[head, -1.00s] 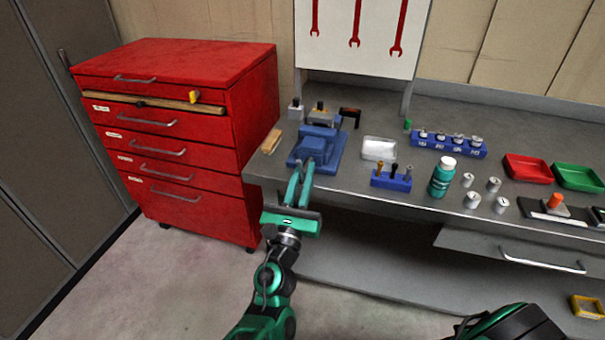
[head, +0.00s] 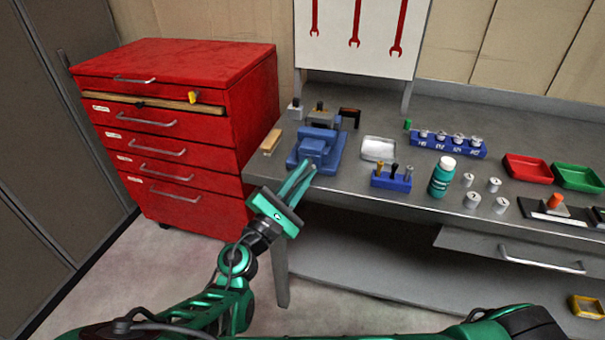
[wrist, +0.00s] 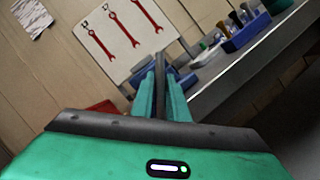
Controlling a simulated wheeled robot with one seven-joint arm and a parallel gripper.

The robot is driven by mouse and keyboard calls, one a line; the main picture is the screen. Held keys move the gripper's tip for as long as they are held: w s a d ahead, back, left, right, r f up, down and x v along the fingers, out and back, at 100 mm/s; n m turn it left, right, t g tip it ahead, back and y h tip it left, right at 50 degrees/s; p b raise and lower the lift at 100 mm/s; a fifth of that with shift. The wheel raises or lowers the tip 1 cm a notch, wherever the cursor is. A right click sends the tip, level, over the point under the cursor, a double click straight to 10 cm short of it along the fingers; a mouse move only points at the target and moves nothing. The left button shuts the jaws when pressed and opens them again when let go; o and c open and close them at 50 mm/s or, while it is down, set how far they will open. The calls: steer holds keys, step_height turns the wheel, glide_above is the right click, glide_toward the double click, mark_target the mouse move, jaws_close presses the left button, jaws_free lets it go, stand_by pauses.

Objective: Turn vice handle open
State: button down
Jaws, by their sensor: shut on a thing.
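The blue vice (head: 316,147) stands at the left front corner of the grey workbench. My gripper (head: 306,168) reaches it from the front left, tilted, with its green fingers close together at the vice's front. In the wrist view, the fingers (wrist: 159,86) are shut on a narrow grey bar, the vice handle (wrist: 159,66), which stands between them. The fingers hide much of the handle in the head view. Part of the blue vice body shows behind the fingers in the wrist view.
A red drawer cabinet (head: 180,125) stands left of the workbench (head: 345,180). A wooden block (head: 271,142) lies left of the vice.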

steer(key=m+g, duration=0.1)
steer(key=m, duration=0.2)
steer(key=m+g, duration=0.1)
steer(key=m, duration=0.2)
steer(key=shift+m+g, duration=0.3)
steer(key=m+g+y, duration=0.1)
steer(key=m, duration=0.3)
steer(key=shift+m, duration=0.3)
steer(key=shift+f+g, duration=0.1)
steer(key=shift+g, duration=0.2)
steer(key=c, duration=1.7)
jaws_free()
steer(key=shift+c, duration=0.2)
steer(key=v, duration=1)
steer(key=shift+s+a, duration=0.2)
steer(key=shift+s, duration=0.1)
